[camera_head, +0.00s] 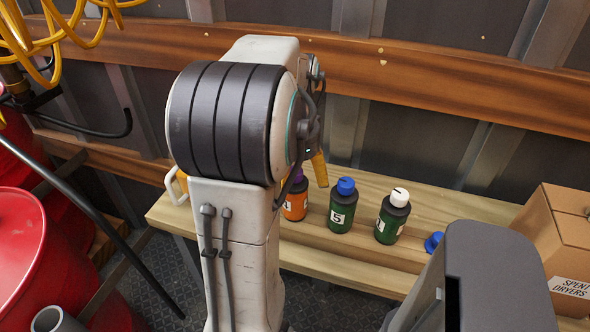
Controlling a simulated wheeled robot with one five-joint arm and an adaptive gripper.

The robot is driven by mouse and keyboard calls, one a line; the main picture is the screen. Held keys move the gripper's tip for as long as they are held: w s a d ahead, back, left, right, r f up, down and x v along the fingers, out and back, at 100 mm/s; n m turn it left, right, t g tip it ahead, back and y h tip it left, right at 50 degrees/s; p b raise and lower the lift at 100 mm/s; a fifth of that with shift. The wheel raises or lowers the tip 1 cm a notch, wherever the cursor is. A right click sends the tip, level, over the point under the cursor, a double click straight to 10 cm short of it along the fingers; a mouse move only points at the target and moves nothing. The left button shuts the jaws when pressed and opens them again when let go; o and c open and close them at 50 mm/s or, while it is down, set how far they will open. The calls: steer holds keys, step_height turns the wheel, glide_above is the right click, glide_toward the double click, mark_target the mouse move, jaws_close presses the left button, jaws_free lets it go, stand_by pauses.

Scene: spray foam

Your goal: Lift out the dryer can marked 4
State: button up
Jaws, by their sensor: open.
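An orange can (296,204) with a purple cap stands on the wooden shelf, partly hidden behind my arm. Its white label is cut off by the arm, and I cannot read its number for sure. A yellow finger of my gripper (319,171) shows just right of and above this can. A green can (341,214) with a blue cap is marked 5. Another green can (390,222) with a white cap has a label that looks like 1.
A blue cap (433,241) shows farther right, partly covered. A cardboard box (565,240) labelled "SPENT DRYERS" stands at the right. Red drums (40,265) and a yellow coiled hose (60,30) are at the left. A wooden rail (430,75) crosses the wall above the shelf.

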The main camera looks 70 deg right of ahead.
steer(key=shift+f, duration=0.9)
steer(key=shift+c, duration=0.4)
steer(key=c, duration=1.3)
steer(key=shift+r, duration=0.1)
steer(key=shift+r, duration=0.1)
steer(key=shift+r+p, duration=3.5)
steer(key=shift+r, duration=0.35)
